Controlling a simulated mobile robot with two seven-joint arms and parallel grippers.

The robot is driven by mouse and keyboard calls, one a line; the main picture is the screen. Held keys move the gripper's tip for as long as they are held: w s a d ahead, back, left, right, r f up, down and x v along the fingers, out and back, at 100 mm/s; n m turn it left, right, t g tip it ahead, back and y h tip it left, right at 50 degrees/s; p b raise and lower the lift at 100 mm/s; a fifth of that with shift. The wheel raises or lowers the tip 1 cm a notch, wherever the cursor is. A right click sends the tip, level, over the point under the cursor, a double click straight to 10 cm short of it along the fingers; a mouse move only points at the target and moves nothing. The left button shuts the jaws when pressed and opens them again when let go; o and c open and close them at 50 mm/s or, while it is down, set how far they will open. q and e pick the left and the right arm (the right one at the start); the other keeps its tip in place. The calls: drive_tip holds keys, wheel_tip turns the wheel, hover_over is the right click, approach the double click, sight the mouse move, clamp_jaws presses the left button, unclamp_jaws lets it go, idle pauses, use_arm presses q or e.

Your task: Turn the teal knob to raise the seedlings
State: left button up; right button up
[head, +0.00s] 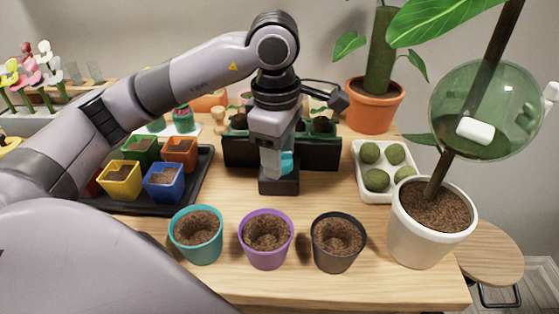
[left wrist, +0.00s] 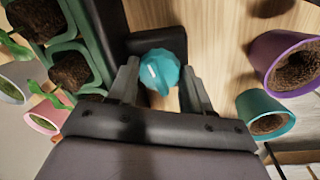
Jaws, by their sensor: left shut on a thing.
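The teal knob (left wrist: 160,71) sits between the two fingers of my left gripper (left wrist: 160,88) in the left wrist view. In the head view only part of the teal knob (head: 287,162) shows beside my left gripper (head: 279,165), which points down and is shut on it. The knob is on a dark block (head: 279,183) in front of a dark planter box (head: 240,152). Seedlings (head: 320,124) stand in dark soil in green cells at the box's top; my arm hides the middle of them. My right gripper is not in view.
Teal (head: 198,238), purple (head: 266,243) and dark grey (head: 337,245) pots of soil line the front. A dark tray (head: 203,172) of small coloured pots is left. A white tray (head: 362,187) of green balls and a large white pot (head: 432,235) are right.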

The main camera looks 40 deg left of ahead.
use_arm(q)
drive_tip(key=shift+m+b, duration=0.6)
drive_tip(key=shift+m, duration=0.7)
drive_tip(key=shift+r, duration=0.1)
drive_tip(key=o, duration=0.8)
drive_tip(key=shift+c, duration=0.2)
drive_tip(key=shift+r, duration=0.1)
drive_tip(key=shift+s+r+p, duration=0.15)
drive_tip(key=shift+r+p, duration=0.25)
drive_tip(key=shift+r, duration=1.35)
drive_tip(key=shift+s+r+p, duration=0.15)
drive_tip(key=shift+r+p, duration=0.2)
drive_tip(key=shift+r, duration=1.35)
drive_tip(key=shift+s, duration=0.1)
